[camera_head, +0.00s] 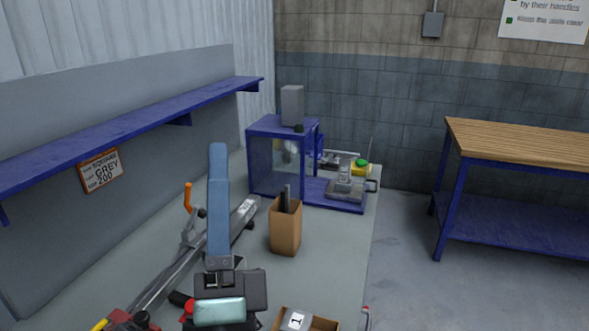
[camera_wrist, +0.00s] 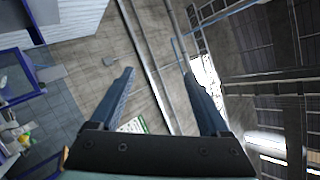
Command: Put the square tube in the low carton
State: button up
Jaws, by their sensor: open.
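My gripper (camera_head: 218,152) points upward over the bench, its blue fingers seen nearly edge-on in the head view. In the wrist view the two fingers of my gripper (camera_wrist: 158,73) stand apart with nothing between them. A low brown carton (camera_head: 277,318) is at the bottom edge of the head view, partly cut off. A grey block marked "1" (camera_head: 297,320) shows in it. I cannot pick out the square tube with certainty. A long grey metal bar or rail (camera_head: 160,285) lies on the bench, partly hidden by my arm.
A tall brown carton (camera_head: 285,232) with dark pieces upright in it stands right of my gripper. Behind are a blue cabinet (camera_head: 265,170) and a scale (camera_head: 345,190). An orange-handled tool (camera_head: 188,198) stands at left. A blue shelf (camera_head: 120,125) runs along the left wall.

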jog(key=s+d+r+n+h, duration=0.1)
jog(key=s+d+r+n, duration=0.2)
jog(key=r+n, duration=0.6)
jog(key=s+d+r+n+t+h, duration=0.1)
jog(key=s+d+r+n, duration=0.3)
jog(key=r+n, duration=0.5)
jog(key=shift+d+r+n+h, duration=0.25)
jog(key=shift+d+n+h, duration=0.1)
jog(key=shift+h, duration=0.25)
jog(key=shift+w, duration=0.1)
notch_tip(320, 180, up, 2)
jog(key=shift+r+p, duration=0.1)
jog(key=shift+p, duration=0.95)
